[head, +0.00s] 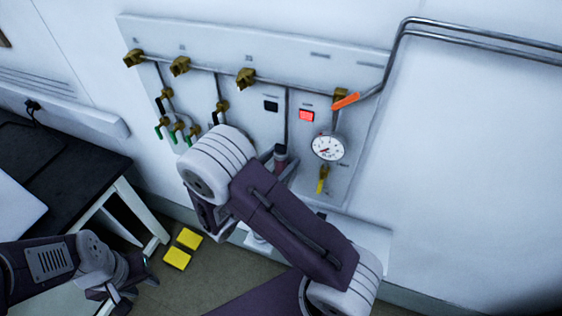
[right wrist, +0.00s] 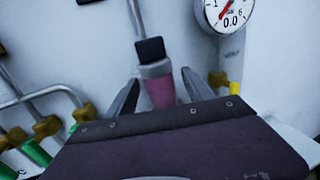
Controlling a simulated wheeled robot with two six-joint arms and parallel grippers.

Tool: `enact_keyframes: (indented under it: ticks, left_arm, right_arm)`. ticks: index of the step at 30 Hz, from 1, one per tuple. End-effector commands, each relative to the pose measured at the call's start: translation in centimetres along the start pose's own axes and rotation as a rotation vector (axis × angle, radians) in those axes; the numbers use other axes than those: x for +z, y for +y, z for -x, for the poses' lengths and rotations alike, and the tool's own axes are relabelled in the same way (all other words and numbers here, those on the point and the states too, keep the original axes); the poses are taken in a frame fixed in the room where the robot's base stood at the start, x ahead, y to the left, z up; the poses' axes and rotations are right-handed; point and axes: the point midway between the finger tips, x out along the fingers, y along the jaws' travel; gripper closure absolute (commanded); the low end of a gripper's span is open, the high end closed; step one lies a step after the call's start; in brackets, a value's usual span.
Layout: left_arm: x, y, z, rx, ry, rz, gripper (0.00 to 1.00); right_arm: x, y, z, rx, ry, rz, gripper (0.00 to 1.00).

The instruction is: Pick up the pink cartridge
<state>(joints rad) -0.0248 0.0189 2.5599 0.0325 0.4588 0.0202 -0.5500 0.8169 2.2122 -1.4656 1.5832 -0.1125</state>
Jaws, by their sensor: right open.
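The pink cartridge (right wrist: 160,92) shows in the right wrist view, with a grey collar and a black cap on a metal tube above it. Its lower end is hidden behind my gripper's body. My right gripper (right wrist: 157,88) is open, with one finger on each side of the cartridge; I cannot tell whether they touch it. In the head view, the cartridge's dark top (head: 281,151) shows just past my right wrist, which hides most of the right gripper. My left gripper (head: 132,286) is at the lower left, away from the panel; its jaw opening is unclear.
The white wall panel (head: 215,55) carries brass valves (head: 246,78), green-ended fittings and pipes left of the cartridge. A round gauge (head: 328,147) and a yellow-handled valve (head: 322,180) are close on its right. A dark-topped bench (head: 75,165) stands left. Yellow blocks (head: 177,258) lie below.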

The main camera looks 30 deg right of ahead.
Motion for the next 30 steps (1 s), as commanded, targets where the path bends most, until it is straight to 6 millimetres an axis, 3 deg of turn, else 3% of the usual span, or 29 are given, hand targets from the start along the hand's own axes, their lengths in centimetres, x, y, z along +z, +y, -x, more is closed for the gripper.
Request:
enact_keyframes:
  ticks: [5, 9, 12, 22, 30]
  left_arm:
    - [0.0, 0.0, 0.0, 0.000, 0.000, 0.000, 0.64]
    - [0.0, 0.0, 0.0, 0.000, 0.000, 0.000, 0.64]
    - [0.0, 0.0, 0.0, 0.000, 0.000, 0.000, 0.64]
    - [0.0, 0.0, 0.2, 0.000, 0.000, 0.000, 0.64]
    - [-0.2, 0.0, 2.2, 0.000, 0.000, 0.000, 0.64]
  right_arm:
    - [-0.1, 0.0, 0.0, 0.001, 0.000, 0.000, 0.39]
    - [0.0, 0.0, 0.0, 0.001, 0.000, 0.000, 0.78]
    - [0.0, 0.0, 0.0, 0.001, 0.000, -0.001, 1.00]
    - [0.2, 0.0, 0.1, 0.000, 0.001, -0.001, 1.00]
    - [2.3, 0.2, 0.4, -0.005, 0.000, -0.001, 1.00]
